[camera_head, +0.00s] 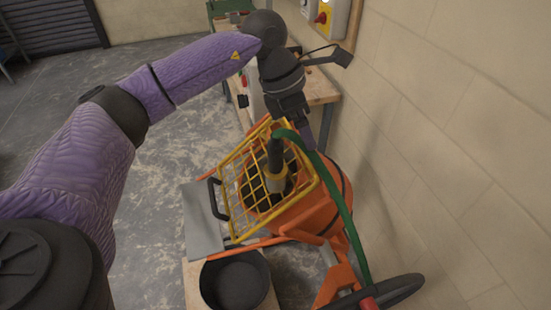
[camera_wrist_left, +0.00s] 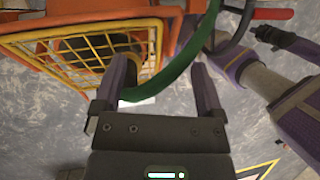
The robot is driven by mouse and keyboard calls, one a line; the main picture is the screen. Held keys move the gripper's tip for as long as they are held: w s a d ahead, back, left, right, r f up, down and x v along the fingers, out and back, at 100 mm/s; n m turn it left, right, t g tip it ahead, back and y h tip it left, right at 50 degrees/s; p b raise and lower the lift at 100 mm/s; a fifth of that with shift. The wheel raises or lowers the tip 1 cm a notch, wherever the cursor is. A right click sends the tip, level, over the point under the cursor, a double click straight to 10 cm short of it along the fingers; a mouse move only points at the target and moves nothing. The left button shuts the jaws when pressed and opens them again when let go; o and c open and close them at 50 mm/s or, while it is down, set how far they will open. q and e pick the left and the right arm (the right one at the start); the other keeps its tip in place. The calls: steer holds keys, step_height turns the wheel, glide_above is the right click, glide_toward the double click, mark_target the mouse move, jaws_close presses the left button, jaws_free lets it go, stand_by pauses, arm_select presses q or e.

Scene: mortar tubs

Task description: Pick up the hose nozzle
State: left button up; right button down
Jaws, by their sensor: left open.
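The hose nozzle (camera_head: 275,154), dark with a yellowish lower collar (camera_head: 276,182), stands roughly upright at the yellow grille in the head view. The green hose (camera_head: 338,195) curves from its top to the lower right. My left gripper (camera_head: 310,128) is above and right of the nozzle. In the left wrist view its two purple fingers are spread (camera_wrist_left: 160,66), with no nozzle held. My right gripper cannot be made out.
The yellow grille (camera_head: 232,195) covers the orange mixer drum (camera_head: 318,212). A black tub (camera_head: 236,280) stands in front of it. A block wall (camera_head: 450,130) closes the right side. A workbench (camera_head: 322,89) stands behind. Open floor (camera_head: 155,225) lies at left.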

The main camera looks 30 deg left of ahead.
mark_target(277, 148)
arm_select(q)
steer(key=a+y, duration=0.1)
steer(key=a, duration=0.1)
steer(key=a+y, duration=0.1)
steer(key=a, duration=0.1)
steer(key=s+a+r+y, duration=0.1)
steer(key=a, duration=0.1)
steer(key=shift+a+n+g, duration=0.25)
steer(key=shift+n+g, duration=0.05)
steer(key=shift+n, duration=0.1)
steer(key=f, duration=0.6)
steer(key=w+d+f, duration=0.1)
steer(key=f, duration=0.2)
steer(key=shift+d, duration=0.1)
jaws_close()
